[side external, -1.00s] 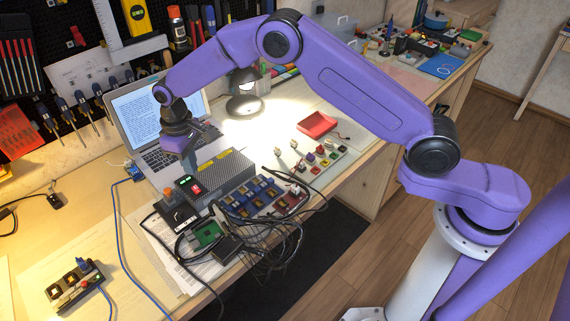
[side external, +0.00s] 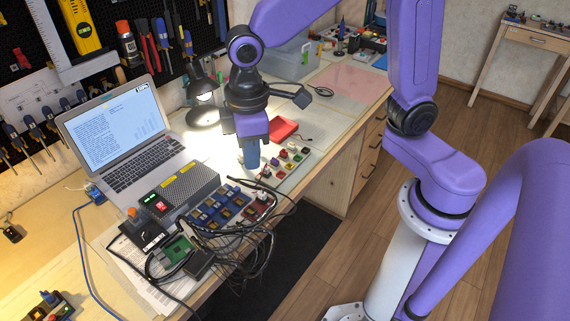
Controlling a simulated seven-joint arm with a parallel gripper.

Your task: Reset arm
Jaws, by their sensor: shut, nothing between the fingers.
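My gripper (side external: 251,164) points down above the front part of the workbench, near the panel of coloured switches. Its fingers are together with nothing visible between them. It looks raised above the board of blue and yellow parts (side external: 217,208), apart from it. My purple arm reaches in from the right and its upper part runs out of the top of the picture.
An open laptop (side external: 122,140) stands behind a grey box with a red switch (side external: 186,190). Loose black cables (side external: 245,250) hang over the bench's front edge. A red tray (side external: 283,129), a desk lamp (side external: 203,114) and a clear bin (side external: 290,62) stand behind.

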